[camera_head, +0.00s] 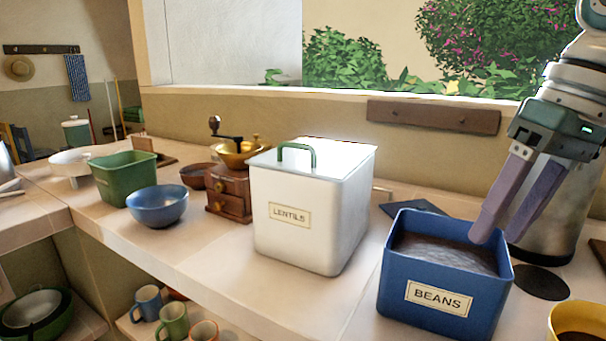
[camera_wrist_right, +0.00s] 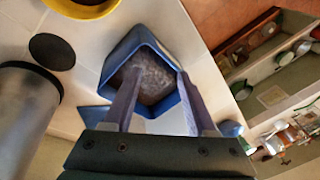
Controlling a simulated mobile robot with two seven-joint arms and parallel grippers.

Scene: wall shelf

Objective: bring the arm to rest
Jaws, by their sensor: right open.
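My right gripper (camera_head: 488,232) comes in from the upper right in the head view, with its fingers pointing down at the blue bin labelled BEANS (camera_head: 386,280). Its fingers are parted, with nothing seen between them. The fingertips are over the back right part of the bin; whether they touch it I cannot tell. The bin is open on top, with dark contents inside. In the right wrist view, the two fingers (camera_wrist_right: 152,88) reach toward the same blue bin (camera_wrist_right: 128,45). My left gripper is not in view.
A white bin labelled LENTILS (camera_head: 310,230), with a green-handled lid, stands left of the blue bin. A metal canister (camera_head: 550,232) stands behind my right gripper. A yellow bowl (camera_head: 580,318) is at the lower right. A grinder (camera_head: 229,195), blue bowl (camera_head: 158,207) and green tub (camera_head: 125,180) stand farther left.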

